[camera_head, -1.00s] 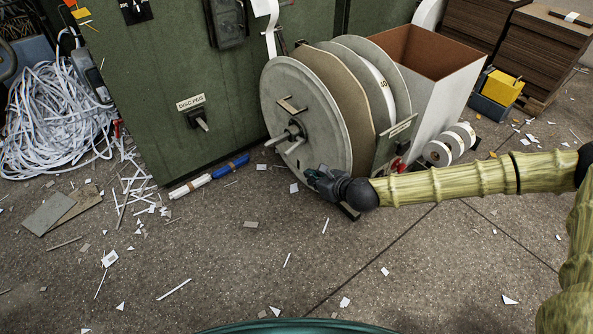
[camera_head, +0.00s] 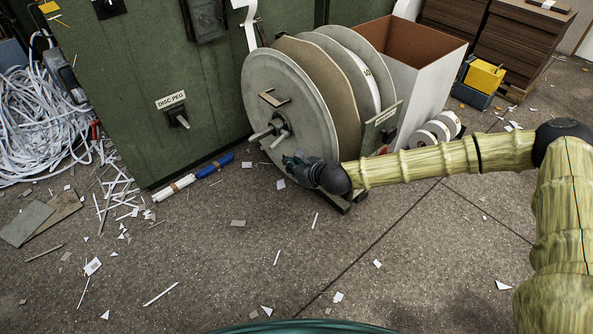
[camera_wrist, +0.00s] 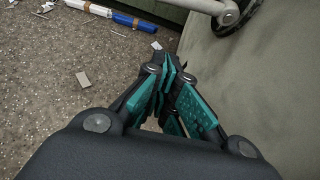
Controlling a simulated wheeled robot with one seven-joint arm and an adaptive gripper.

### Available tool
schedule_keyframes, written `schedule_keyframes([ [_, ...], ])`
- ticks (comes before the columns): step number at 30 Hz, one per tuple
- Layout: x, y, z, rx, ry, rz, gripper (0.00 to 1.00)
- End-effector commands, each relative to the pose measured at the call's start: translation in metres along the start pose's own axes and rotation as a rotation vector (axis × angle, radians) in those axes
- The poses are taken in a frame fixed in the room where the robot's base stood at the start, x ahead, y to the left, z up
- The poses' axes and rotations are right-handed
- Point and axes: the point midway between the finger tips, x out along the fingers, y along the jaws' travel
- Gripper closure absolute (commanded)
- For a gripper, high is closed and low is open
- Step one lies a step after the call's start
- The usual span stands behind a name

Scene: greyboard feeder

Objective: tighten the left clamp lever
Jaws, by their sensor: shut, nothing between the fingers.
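A grey disc (camera_head: 300,92) stands upright on the feeder. At its centre a dark hub carries pale clamp levers (camera_head: 262,134) pointing out toward the left. I cannot tell which one is the left clamp lever. My gripper (camera_head: 292,162) is in front of the disc's lower part, just below and right of the hub, apart from the levers. In the wrist view my gripper (camera_wrist: 168,68) has its teal-padded fingers together, with nothing between them. A pale lever and round joint (camera_wrist: 228,16) show at the top of that view, beyond the fingertips.
A green cabinet (camera_head: 140,70) with a "DISC PEG" label and peg stands left of the disc. A blue and white tube (camera_head: 214,166) lies at its foot. A white bin (camera_head: 425,85) and small rolls (camera_head: 440,128) are at right. Paper scraps litter the open floor.

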Motion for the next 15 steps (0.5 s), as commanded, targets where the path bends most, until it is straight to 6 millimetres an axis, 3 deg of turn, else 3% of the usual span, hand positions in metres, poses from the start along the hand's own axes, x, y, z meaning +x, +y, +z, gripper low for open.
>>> schedule_keyframes([
  [7,0.045,0.000,-0.003,-0.002,-0.001,-0.001,1.00],
  [15,0.033,0.000,0.023,-0.002,-0.003,-0.001,1.00],
])
